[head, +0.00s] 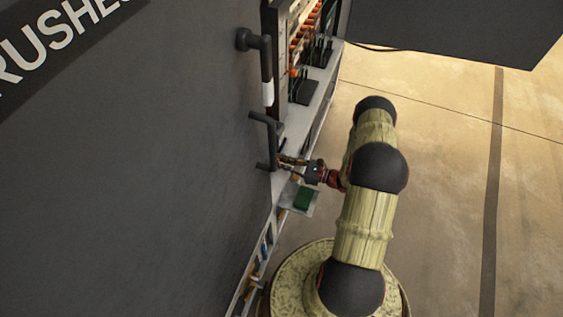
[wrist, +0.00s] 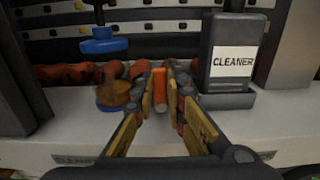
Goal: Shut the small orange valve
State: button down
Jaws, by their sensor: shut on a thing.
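The small orange valve (wrist: 159,84) shows in the wrist view as a narrow upright orange handle between my fingertips. My gripper (wrist: 160,78) is shut on it, with one finger on each side. The valve's base is hidden behind the fingers. In the head view my gripper (head: 288,162) reaches left to the machine's side, beside a dark bar handle (head: 263,140). The valve cannot be made out in that view.
A dark bottle labelled CLEANER (wrist: 232,60) stands close right of my fingers. Reddish pipes (wrist: 75,74) run behind. A green block (head: 303,198) sits below my gripper. Open floor (head: 450,200) lies right.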

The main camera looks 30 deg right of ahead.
jog(key=c, duration=1.8)
grip_release()
jog(key=shift+s, duration=0.1)
jog(key=v, duration=1.2)
jog(key=shift+d, duration=0.1)
